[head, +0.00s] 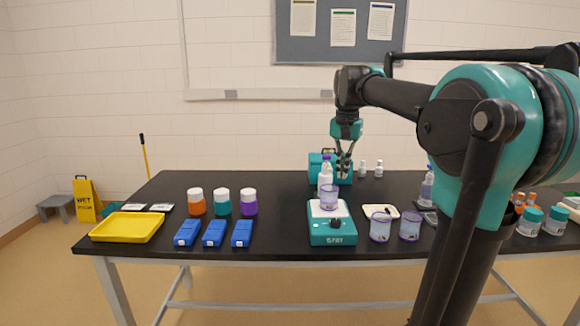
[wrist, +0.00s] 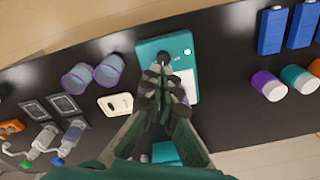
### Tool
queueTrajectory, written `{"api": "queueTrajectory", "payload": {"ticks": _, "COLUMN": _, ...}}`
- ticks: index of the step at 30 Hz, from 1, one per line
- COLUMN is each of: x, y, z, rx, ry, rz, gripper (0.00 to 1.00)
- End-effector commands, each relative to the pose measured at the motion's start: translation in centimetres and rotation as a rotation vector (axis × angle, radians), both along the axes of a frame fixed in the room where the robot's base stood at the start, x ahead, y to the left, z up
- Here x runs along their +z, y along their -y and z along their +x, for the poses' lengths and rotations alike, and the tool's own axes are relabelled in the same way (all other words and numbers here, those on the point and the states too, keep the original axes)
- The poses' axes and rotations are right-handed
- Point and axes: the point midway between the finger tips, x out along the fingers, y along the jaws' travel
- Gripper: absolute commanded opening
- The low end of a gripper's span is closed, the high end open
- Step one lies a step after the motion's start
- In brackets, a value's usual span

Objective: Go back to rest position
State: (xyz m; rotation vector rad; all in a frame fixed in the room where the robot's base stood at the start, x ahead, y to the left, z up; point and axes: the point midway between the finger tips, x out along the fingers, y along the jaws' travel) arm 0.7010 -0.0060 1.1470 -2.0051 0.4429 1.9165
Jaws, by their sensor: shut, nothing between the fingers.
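My gripper (head: 344,172) is shut and empty, pointing down above the table behind the teal stirrer (head: 333,236). In the wrist view my gripper (wrist: 162,75) covers part of the stirrer (wrist: 185,48). A clear purple-tinted beaker (head: 328,200) stands on the stirrer's white plate. A white bottle with a purple cap (head: 325,174) stands behind it, left of my fingers. A teal case (head: 316,168) stands at the back beside my gripper. My arm crosses the right of the head view and hides part of the table.
The black table (head: 285,195) has a yellow tray (head: 128,227), blue boxes (head: 213,234) and coloured jars (head: 222,202) on its left. Two purple-tinted beakers (head: 380,226) stand right of the stirrer. White-capped bottles (head: 378,170) stand at the back. Air above the table's left is clear.

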Motion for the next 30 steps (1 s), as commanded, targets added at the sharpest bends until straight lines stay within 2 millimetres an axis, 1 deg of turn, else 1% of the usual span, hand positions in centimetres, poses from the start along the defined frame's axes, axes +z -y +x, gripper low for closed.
{"api": "queueTrajectory", "payload": {"ticks": 1, "x": -1.0, "y": 0.1, "z": -0.3, "rx": 0.011, "ry": 0.008, "rz": 0.000, "gripper": 0.00}}
{"api": "queueTrajectory", "payload": {"ticks": 5, "x": -3.9, "y": 0.5, "z": -1.2, "rx": 0.049, "ry": 0.036, "rz": -0.001, "gripper": 0.00}}
{"api": "queueTrajectory", "payload": {"ticks": 8, "x": -6.8, "y": 0.9, "z": -2.2, "rx": 0.086, "ry": 0.063, "rz": -0.003, "gripper": 0.00}}
{"api": "queueTrajectory", "payload": {"ticks": 11, "x": -10.5, "y": 1.3, "z": -3.9, "rx": 0.133, "ry": 0.098, "rz": -0.007, "gripper": 0.00}}
{"api": "queueTrajectory", "payload": {"ticks": 14, "x": -15.3, "y": 1.9, "z": -6.6, "rx": 0.198, "ry": 0.143, "rz": -0.018, "gripper": 0.00}}
{"api": "queueTrajectory", "payload": {"ticks": 15, "x": -17.3, "y": 2.1, "z": -7.9, "rx": 0.225, "ry": 0.164, "rz": -0.024, "gripper": 0.00}}
{"api": "queueTrajectory", "payload": {"ticks": 17, "x": -20.2, "y": 2.4, "z": -10.0, "rx": 0.264, "ry": 0.193, "rz": -0.033, "gripper": 0.00}}
{"api": "queueTrajectory", "payload": {"ticks": 18, "x": -22.0, "y": 2.6, "z": -11.4, "rx": 0.290, "ry": 0.211, "rz": -0.040, "gripper": 0.00}}
{"api": "queueTrajectory", "payload": {"ticks": 21, "x": -26.0, "y": 3.0, "z": -15.0, "rx": 0.351, "ry": 0.254, "rz": -0.058, "gripper": 0.00}}
{"api": "queueTrajectory", "payload": {"ticks": 24, "x": -29.0, "y": 3.3, "z": -18.0, "rx": 0.397, "ry": 0.287, "rz": -0.075, "gripper": 0.00}}
{"api": "queueTrajectory", "payload": {"ticks": 25, "x": -29.6, "y": 3.3, "z": -18.7, "rx": 0.409, "ry": 0.294, "rz": -0.080, "gripper": 0.00}}
{"api": "queueTrajectory", "payload": {"ticks": 27, "x": -30.8, "y": 3.4, "z": -20.0, "rx": 0.428, "ry": 0.308, "rz": -0.088, "gripper": 0.00}}
{"api": "queueTrajectory", "payload": {"ticks": 30, "x": -31.6, "y": 3.5, "z": -21.0, "rx": 0.444, "ry": 0.318, "rz": -0.094, "gripper": 0.00}}
